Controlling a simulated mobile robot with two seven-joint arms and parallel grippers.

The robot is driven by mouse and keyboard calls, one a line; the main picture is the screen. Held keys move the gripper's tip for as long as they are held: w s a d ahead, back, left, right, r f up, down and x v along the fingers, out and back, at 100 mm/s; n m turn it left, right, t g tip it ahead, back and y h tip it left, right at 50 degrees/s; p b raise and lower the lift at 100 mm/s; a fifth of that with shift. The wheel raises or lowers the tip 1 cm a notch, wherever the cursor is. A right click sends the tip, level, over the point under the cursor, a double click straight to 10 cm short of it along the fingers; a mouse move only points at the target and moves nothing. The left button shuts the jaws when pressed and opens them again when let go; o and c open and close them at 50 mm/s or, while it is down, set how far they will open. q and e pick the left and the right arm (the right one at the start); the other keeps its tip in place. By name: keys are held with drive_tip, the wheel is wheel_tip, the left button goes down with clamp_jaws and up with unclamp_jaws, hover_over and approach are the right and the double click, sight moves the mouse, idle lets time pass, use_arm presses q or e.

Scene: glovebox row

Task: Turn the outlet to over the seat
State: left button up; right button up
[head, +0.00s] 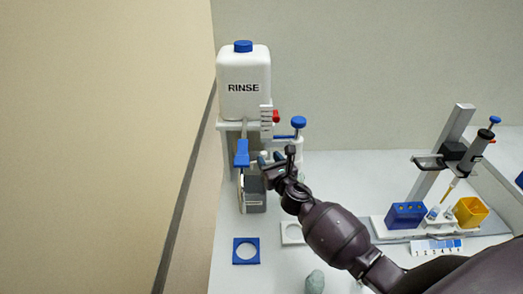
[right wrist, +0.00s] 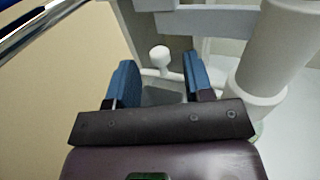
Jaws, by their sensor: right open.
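The rinse stand (head: 228,126) carries a white bottle marked RINSE (head: 243,85) with a blue cap. A blue piece (head: 242,153) hangs at the front of the stand below the bottle; I cannot tell for sure if it is the outlet. My right gripper (head: 269,158) is open beside the stand, right of the blue piece. In the right wrist view, a white round knob (right wrist: 160,56) shows between and beyond its open fingers (right wrist: 160,82). My left gripper is out of view.
A dark grey box (head: 253,193) stands under the stand's front. A blue knob (head: 298,123) and a red part (head: 276,116) are on its right. A pipette stand (head: 430,170), blue rack (head: 405,216) and yellow bin (head: 470,211) are at right. A wall rises close on the left.

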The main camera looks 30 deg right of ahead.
sight(265, 155)
drive_tip(key=w, duration=0.6)
drive_tip(key=shift+d+b, duration=0.1)
drive_tip(key=shift+b, duration=0.2)
drive_tip(key=shift+c, duration=0.4)
clamp_jaws()
